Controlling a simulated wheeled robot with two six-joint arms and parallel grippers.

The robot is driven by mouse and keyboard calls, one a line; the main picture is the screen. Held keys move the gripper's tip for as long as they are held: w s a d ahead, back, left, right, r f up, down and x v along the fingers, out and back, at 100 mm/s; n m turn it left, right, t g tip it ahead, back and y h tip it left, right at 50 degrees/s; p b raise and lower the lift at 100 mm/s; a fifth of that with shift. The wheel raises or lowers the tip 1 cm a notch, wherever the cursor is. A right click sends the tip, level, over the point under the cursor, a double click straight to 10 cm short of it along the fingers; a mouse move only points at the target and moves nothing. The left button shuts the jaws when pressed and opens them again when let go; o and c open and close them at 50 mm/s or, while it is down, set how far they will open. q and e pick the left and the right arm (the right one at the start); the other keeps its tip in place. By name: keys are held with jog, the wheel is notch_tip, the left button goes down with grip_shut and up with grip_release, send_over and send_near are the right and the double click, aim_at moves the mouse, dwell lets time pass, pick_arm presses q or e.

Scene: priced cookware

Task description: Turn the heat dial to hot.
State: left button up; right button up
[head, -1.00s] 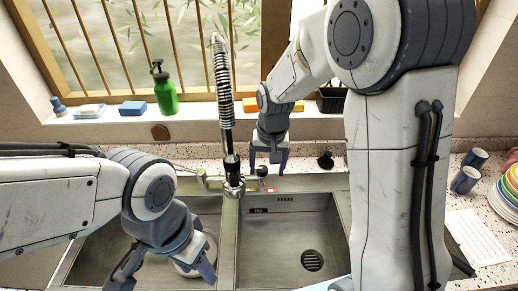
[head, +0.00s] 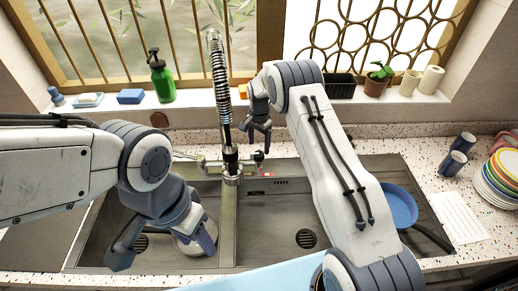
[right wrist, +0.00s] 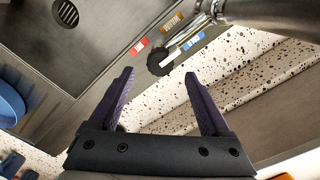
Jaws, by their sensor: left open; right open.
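The heat dial is a small black knob (head: 259,157) beside the faucet base behind the sink. In the right wrist view the dial (right wrist: 160,62) has a white pointer aimed toward a blue label (right wrist: 193,42). A red label (right wrist: 138,46) lies on its other side. An orange label (right wrist: 172,21) is nearby. My right gripper (head: 259,143) is open and empty near the dial; in the right wrist view the dial appears between and just beyond its fingertips (right wrist: 158,75). My left gripper (head: 163,253) is open over the left basin, near a round pale vessel (head: 191,243).
The tall coiled faucet (head: 221,95) stands left of the dial. A green bottle (head: 161,80), a blue sponge (head: 130,96) and a black planter (head: 340,86) line the sill. A blue pan (head: 398,205), mugs (head: 457,150) and stacked plates (head: 497,182) are at the right.

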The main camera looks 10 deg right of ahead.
aim_at(259, 154)
notch_tip(259, 154, down, 4)
jog(key=shift+r+p, duration=0.15)
jog(key=shift+p, duration=0.6)
jog(key=shift+f, duration=0.65)
grip_shut()
